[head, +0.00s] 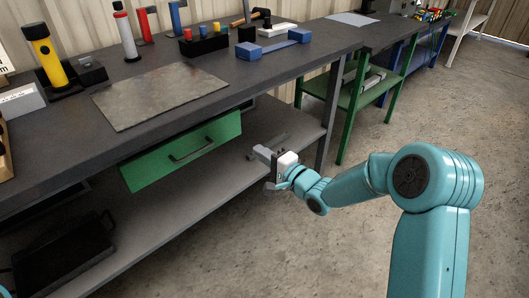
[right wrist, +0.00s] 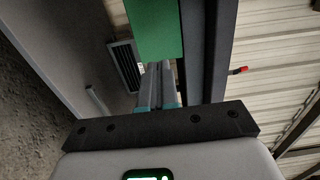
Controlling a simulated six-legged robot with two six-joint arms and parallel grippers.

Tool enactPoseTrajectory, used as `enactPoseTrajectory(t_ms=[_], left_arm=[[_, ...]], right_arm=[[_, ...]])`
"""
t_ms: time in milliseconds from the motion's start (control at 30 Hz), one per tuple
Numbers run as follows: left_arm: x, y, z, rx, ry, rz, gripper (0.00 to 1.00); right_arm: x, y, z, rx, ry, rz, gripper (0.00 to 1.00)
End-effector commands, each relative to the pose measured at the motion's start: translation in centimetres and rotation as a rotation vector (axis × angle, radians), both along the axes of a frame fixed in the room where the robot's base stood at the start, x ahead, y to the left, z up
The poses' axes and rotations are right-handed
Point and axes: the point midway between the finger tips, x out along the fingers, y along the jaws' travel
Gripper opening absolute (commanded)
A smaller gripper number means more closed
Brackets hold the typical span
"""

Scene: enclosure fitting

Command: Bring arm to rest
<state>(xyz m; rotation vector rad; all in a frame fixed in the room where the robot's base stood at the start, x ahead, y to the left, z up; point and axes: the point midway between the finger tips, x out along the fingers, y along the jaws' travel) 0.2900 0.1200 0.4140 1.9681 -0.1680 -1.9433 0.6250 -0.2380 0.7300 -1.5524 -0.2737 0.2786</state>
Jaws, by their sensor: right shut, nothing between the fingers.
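My right arm (head: 345,180) is teal and reaches in from the right side of the head view, bent at the elbow. Its gripper (head: 261,153) is in front of the workbench's lower shelf, to the right of the green drawer. In the right wrist view the two fingers (right wrist: 160,86) are together, with nothing held between them. My left gripper is not in view.
The green drawer (head: 152,176) hangs under the dark workbench (head: 50,137). A grey sheet (head: 160,95), a yellow flashlight (head: 43,58) and a blue bar-shaped part (head: 274,45) lie or stand on top. A black case (head: 65,262) is on the lower shelf. The concrete floor at right is clear.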

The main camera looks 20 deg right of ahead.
Motion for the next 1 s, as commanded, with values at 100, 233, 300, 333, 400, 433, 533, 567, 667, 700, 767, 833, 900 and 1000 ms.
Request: enactPoseTrajectory(t_ms=[100, 233, 300, 333, 400, 433, 533, 567, 667, 700, 767, 833, 900, 1000], left_arm=[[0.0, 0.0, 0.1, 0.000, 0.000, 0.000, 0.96], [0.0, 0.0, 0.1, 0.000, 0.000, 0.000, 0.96], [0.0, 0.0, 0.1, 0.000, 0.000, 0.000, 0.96], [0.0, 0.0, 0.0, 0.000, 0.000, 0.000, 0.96], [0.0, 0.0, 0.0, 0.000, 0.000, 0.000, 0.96], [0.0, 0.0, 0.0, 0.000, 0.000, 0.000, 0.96], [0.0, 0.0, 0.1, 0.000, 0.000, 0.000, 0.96], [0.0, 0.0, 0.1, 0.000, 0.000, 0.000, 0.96], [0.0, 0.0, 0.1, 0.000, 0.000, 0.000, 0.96], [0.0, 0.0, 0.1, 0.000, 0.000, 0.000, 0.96], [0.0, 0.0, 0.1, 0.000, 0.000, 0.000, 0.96], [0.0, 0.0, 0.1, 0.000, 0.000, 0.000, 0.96], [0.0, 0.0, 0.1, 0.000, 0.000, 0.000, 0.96], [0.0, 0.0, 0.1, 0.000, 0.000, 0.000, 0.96]], right_arm=[[-0.6, -0.3, 0.0, 0.000, 0.001, -0.001, 0.00], [-0.7, 0.2, -0.2, 0.001, 0.003, 0.008, 0.00], [-0.7, 1.4, -1.6, 0.011, 0.028, 0.031, 0.00], [-1.0, 2.3, -2.7, 0.019, 0.051, 0.046, 0.00], [-2.1, 4.5, -6.2, 0.056, 0.142, 0.068, 0.00], [-2.8, 5.4, -8.2, 0.068, 0.198, 0.069, 0.00], [-6.4, 8.1, -15.3, 0.009, 0.395, 0.072, 0.00], [-7.8, 8.7, -17.4, -0.031, 0.453, 0.078, 0.00], [-13.4, 10.5, -23.4, -0.204, 0.638, 0.140, 0.00], [-15.9, 11.0, -25.5, -0.282, 0.706, 0.182, 0.00], [-19.8, 11.6, -27.9, -0.401, 0.794, 0.263, 0.00], [-24.1, 11.9, -29.8, -0.529, 0.875, 0.376, 0.00], [-27.7, 12.0, -30.9, -0.638, 0.927, 0.495, 0.00], [-31.1, 11.9, -31.4, -0.761, 0.948, 0.650, 0.00]])
